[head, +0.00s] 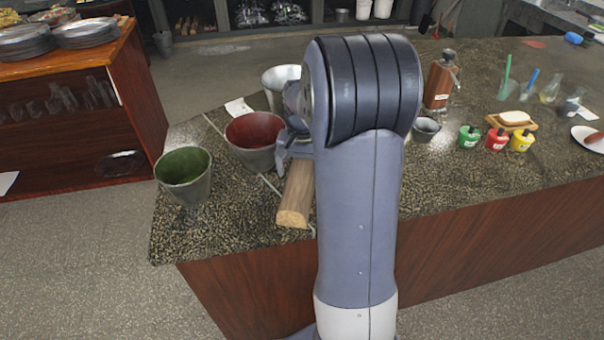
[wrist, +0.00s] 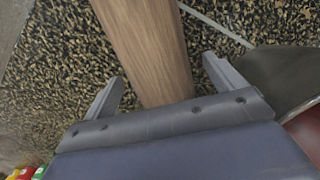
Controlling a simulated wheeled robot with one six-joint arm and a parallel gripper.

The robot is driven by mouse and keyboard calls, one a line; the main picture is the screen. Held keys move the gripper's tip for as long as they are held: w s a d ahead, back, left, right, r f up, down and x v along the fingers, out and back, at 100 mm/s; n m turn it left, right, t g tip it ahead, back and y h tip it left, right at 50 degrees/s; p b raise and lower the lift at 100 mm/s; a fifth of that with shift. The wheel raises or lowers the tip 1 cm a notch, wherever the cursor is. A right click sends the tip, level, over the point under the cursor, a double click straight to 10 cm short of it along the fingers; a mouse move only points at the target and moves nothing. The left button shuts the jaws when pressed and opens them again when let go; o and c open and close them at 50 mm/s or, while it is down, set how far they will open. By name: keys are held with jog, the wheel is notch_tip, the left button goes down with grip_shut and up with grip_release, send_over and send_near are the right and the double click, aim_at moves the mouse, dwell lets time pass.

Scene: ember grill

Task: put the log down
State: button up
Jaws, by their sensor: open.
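The log (head: 296,193) is a light brown piece of wood lying on the dark speckled counter (head: 240,225), near its front edge. In the wrist view the log (wrist: 148,45) runs up between my two fingers, with gaps on both sides. My gripper (head: 283,160) is open over the log's far part in the head view. It also shows in the wrist view (wrist: 165,88), its fingers spread to either side of the log. My arm hides part of the log and the counter to its right.
A bucket with a red inside (head: 253,158) stands close left of my gripper. A green-lined bucket (head: 184,192) is further left, and a pale bucket (head: 273,80) is behind. Right of my arm are a small metal cup (head: 425,130) and several coloured bottles (head: 497,139).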

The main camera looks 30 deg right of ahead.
aim_at(302, 165)
jog(key=shift+f, duration=0.3)
jog(key=shift+f, duration=0.25)
dwell(0.4)
jog(key=c, duration=1.8)
notch_tip(302, 165, up, 19)
jog(key=shift+f, duration=0.15)
